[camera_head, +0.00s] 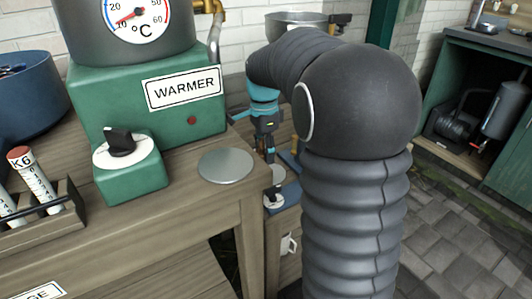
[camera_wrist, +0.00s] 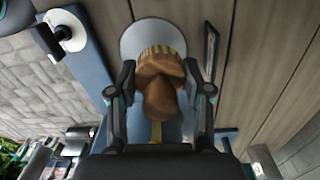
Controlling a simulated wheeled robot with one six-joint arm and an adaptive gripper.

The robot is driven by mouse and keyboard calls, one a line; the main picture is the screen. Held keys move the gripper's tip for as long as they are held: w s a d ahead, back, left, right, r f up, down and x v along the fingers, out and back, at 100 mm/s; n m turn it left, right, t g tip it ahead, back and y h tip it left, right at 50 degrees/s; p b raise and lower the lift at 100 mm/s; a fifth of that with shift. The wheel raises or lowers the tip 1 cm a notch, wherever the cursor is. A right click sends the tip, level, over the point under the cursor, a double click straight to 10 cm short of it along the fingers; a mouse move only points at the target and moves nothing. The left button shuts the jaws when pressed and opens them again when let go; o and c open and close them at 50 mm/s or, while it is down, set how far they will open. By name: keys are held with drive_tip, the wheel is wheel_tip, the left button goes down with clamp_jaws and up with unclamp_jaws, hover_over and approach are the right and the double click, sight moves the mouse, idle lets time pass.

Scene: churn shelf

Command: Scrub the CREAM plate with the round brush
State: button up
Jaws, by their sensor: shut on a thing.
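My gripper (camera_wrist: 160,95) is shut on the round brush (camera_wrist: 160,82), which has a brown wooden body and pale bristles. In the wrist view the bristles overlap a pale grey round plate (camera_wrist: 132,38); I cannot tell if they touch it. This plate lies by a blue base with a black knob. In the head view my gripper (camera_head: 268,150) points down beyond the bench edge, over the blue base (camera_head: 286,196); the brush is hard to make out there. Another grey round plate (camera_head: 226,166) lies on the bench beside the green WARMER box. No CREAM label is readable.
The green WARMER box (camera_head: 150,125) carries a dial pot (camera_head: 130,35). A rack of tubes (camera_head: 40,210) and a blue tub (camera_head: 30,95) stand at left. A metal bowl (camera_head: 295,20) is behind my arm. Paved floor (camera_head: 440,220) is open at right.

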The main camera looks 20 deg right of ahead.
drive_tip(key=shift+r, duration=1.8)
